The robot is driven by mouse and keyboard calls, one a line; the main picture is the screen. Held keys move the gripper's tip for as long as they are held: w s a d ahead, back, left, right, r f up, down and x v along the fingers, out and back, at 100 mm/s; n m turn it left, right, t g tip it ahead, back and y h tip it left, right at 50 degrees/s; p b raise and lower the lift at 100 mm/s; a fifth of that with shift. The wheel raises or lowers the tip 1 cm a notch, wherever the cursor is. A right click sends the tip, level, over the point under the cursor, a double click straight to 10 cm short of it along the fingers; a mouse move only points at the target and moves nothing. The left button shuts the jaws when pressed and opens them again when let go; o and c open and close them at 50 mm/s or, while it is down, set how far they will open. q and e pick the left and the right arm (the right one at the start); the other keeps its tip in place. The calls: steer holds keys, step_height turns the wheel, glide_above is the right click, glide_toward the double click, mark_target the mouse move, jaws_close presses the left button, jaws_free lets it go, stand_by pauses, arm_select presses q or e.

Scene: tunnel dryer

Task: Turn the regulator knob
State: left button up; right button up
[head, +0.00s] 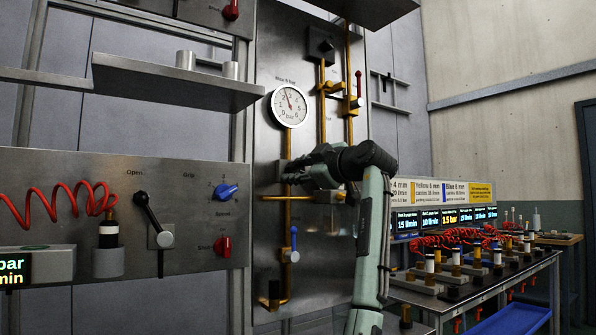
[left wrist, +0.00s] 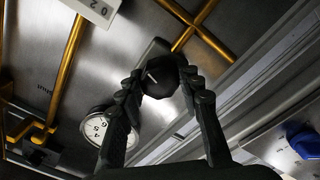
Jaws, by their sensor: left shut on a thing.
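In the left wrist view a dark, rounded regulator knob (left wrist: 165,78) with a small white mark sits between the two fingers of my left gripper (left wrist: 160,85). The fingers are shut on it from both sides. In the head view my left gripper (head: 300,172) reaches in front of the panel, below the round gauge, and hides most of the knob. The gauge (head: 290,105) has a white face with its needle pointing up and slightly left. It also shows in the left wrist view (left wrist: 97,126). My right gripper is not in view.
Brass pipes (head: 287,222) run up and across the panel around the gripper. A blue-handled valve (head: 293,240) is below it. A left panel carries a black lever (head: 148,212), a blue selector (head: 225,191) and a red knob (head: 222,246). A bench (head: 470,290) with fittings stands right.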

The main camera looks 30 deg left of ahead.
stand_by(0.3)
arm_select(q)
steer(key=o, duration=1.2)
steer(key=shift+c, duration=0.2)
steer(key=v, duration=1.2)
